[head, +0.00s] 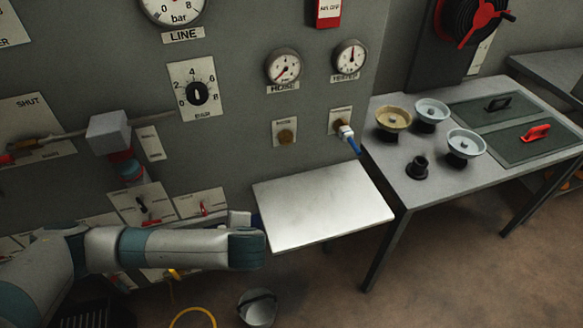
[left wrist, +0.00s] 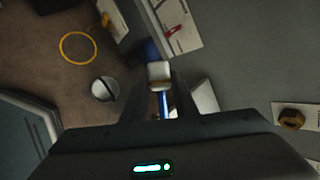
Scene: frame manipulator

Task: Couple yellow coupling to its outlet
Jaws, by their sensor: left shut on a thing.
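My left gripper (left wrist: 160,88) is shut on a small white piece (left wrist: 158,72) with a blue part (left wrist: 165,104) below it, between the fingers. In the head view my left gripper (head: 241,218) is at the left edge of the white shelf, and its hold is mostly hidden. A yellow hose (head: 193,317) loops on the floor; it also shows in the left wrist view (left wrist: 78,47). A small orange-yellow piece (head: 175,273), possibly the yellow coupling, is low by the wall panel. My right gripper is not in view.
A white shelf (head: 325,207) projects from the wall. Above it, a white and blue fitting (head: 347,135) sits at another wall outlet. A bucket (head: 258,307) stands on the floor. A side table (head: 392,165) with several bowls is at the right. Red levers (head: 203,208) are near my arm.

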